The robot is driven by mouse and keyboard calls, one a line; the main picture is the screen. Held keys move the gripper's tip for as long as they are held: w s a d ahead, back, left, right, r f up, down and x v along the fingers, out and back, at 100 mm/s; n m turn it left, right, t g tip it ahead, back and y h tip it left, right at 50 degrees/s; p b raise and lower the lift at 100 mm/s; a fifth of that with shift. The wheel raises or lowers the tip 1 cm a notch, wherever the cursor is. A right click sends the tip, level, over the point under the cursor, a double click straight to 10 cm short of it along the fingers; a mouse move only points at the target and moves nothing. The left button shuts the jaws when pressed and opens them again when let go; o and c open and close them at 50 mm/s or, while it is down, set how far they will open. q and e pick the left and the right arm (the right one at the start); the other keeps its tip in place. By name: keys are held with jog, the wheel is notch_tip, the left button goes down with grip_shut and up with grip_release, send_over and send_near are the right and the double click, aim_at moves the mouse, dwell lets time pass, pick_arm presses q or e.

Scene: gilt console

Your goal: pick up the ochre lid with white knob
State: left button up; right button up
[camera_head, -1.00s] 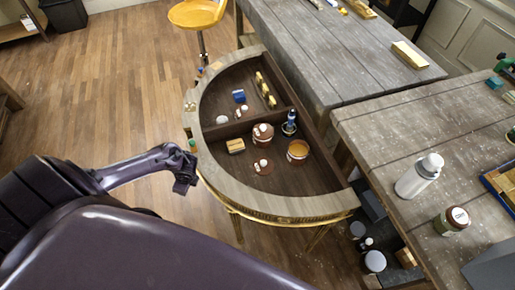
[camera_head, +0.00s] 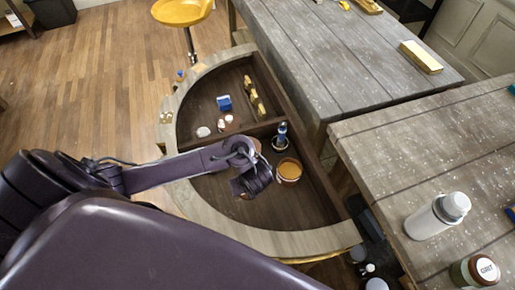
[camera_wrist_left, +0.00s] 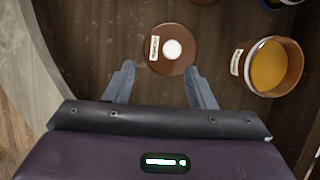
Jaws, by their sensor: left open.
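The lid (camera_wrist_left: 183,62) is a flat reddish-brown disc with a round white knob and a small pale label; it lies on the dark wooden floor of the curved console in the left wrist view. In the head view my arm and gripper hide it. My left gripper (camera_wrist_left: 159,70) is open, its two fingertips on either side of the lid's near edge in the picture; I cannot tell the height between them. In the head view my left gripper (camera_head: 250,185) hangs over the console's near compartment. My right gripper is not in view.
An open jar with ochre contents (camera_head: 289,171) stands close right of the gripper; it also shows in the wrist view (camera_wrist_left: 270,66). A blue bottle (camera_head: 281,136) stands behind it. The console's pale curved rim (camera_head: 290,243) borders the compartment. A divider separates blue and gold items beyond.

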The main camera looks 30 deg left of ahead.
pick_arm(q)
jog(key=shift+w+d+f+b, duration=0.5)
jog(key=shift+w+d+f, duration=0.2)
jog(key=shift+w, duration=0.2)
jog(key=shift+s+a+f+b, duration=0.15)
jog(key=shift+a+f+b, duration=0.6)
jog(key=shift+f, duration=0.25)
jog(key=x, duration=0.1)
jog(key=b+x, duration=0.1)
jog(key=shift+w+a+f, duration=0.15)
jog(key=shift+w+f, duration=0.05)
jog(key=shift+w, duration=0.2)
jog(key=shift+w+a+f, duration=0.15)
jog(key=shift+w+f, duration=0.15)
jog(key=shift+f, duration=0.3)
jog(key=shift+s, duration=0.1)
jog(key=c, duration=1.1)
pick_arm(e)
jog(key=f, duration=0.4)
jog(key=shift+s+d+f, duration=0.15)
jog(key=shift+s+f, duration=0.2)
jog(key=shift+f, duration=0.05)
